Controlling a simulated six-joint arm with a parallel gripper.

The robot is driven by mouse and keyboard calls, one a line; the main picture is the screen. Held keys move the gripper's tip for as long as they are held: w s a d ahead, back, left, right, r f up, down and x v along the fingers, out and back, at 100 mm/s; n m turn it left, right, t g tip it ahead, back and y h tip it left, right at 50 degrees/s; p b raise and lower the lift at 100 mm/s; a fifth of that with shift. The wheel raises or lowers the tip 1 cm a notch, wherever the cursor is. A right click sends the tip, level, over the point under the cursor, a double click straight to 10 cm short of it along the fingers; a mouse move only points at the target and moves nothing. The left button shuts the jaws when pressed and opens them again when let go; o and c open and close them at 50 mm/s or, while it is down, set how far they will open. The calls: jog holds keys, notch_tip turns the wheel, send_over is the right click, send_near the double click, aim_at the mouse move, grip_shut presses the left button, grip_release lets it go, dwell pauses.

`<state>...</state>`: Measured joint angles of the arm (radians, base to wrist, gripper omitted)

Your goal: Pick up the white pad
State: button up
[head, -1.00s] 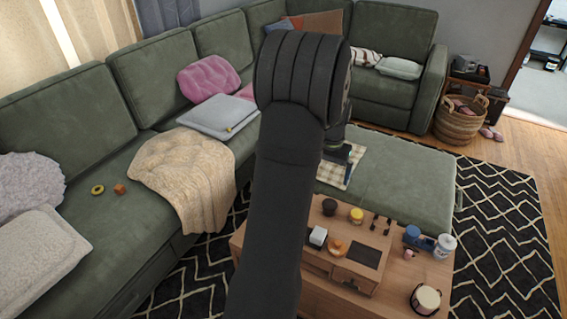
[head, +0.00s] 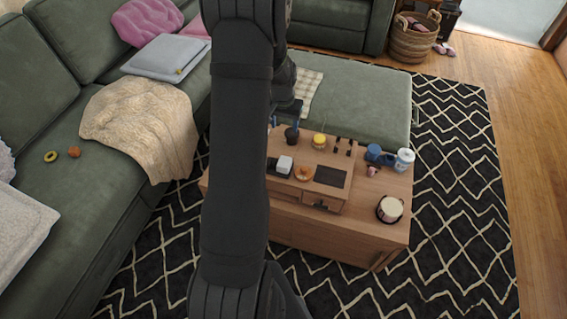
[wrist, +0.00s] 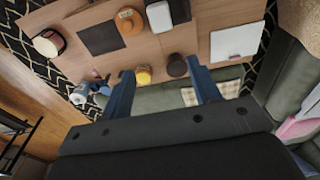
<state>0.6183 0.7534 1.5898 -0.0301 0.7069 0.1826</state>
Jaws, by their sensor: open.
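A flat white pad (wrist: 236,41) lies on the wooden coffee table in the wrist view, to the right of the other table items. In the head view I cannot see it; my arm covers that part of the table. My gripper (wrist: 162,69) has two blue fingers spread apart with nothing held between them. It is above the table side near the ottoman, beside the pad in the wrist view. In the head view only a bit of blue finger shows beside my arm.
A green ottoman (head: 365,100) stands behind.

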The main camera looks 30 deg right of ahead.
send_near(284, 162)
jog(key=shift+t, duration=0.3)
jog(key=f, duration=0.4)
jog(key=shift+d+f, duration=0.15)
jog(key=shift+d, duration=0.2)
jog(key=shift+w+d+f, duration=0.1)
jog(key=shift+w+f, duration=0.05)
jog(key=shift+f, duration=1.3)
jog(key=shift+w+f, duration=0.15)
jog(key=shift+f, duration=1.3)
jog(key=c, duration=0.7)
